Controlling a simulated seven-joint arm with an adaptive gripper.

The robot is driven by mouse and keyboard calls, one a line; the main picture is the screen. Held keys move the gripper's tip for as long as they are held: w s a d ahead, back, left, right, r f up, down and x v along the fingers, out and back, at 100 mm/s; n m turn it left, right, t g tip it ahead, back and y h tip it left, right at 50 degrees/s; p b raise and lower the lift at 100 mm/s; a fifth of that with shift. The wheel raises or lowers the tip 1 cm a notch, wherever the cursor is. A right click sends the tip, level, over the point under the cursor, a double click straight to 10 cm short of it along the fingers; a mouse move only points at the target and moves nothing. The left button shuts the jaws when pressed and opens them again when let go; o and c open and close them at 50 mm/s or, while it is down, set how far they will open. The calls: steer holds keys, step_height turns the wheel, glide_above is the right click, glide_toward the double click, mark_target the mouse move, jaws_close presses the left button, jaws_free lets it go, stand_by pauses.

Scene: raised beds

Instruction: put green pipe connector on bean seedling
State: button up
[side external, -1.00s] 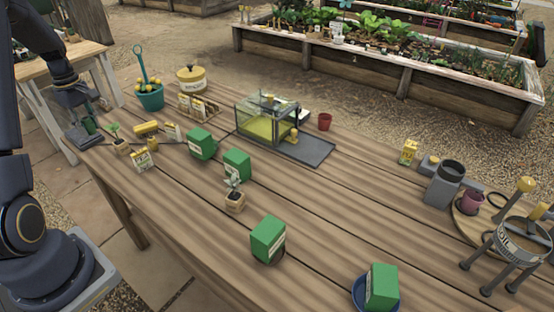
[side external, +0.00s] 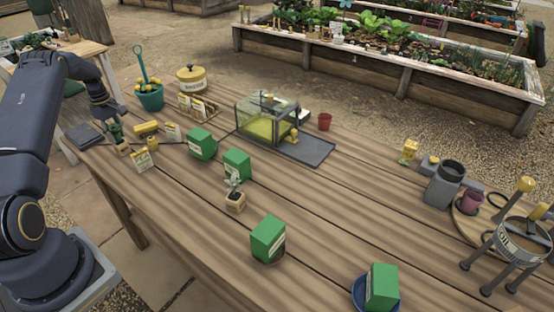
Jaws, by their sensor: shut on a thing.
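My gripper (side external: 108,114) is at the far left end of the table, shut on a small dark green piece, apparently the green pipe connector (side external: 114,127). It is directly over a small seedling in a tan pot (side external: 122,147). The gripper and the green piece cover most of the seedling's leaves, so I cannot tell whether they touch. A second seedling with pale leaves (side external: 234,187) stands in a tan pot nearer the middle of the table. I cannot read which of the two is labelled bean.
A seed packet (side external: 142,161), yellow blocks (side external: 146,128) and a dark flat tray (side external: 84,136) lie close to my gripper. Green boxes (side external: 201,143) stand to the right, and a teal pot (side external: 150,98) behind.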

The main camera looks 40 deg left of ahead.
steer(key=shift+f, duration=0.2)
steer(key=shift+f, duration=0.1)
steer(key=o, duration=0.9)
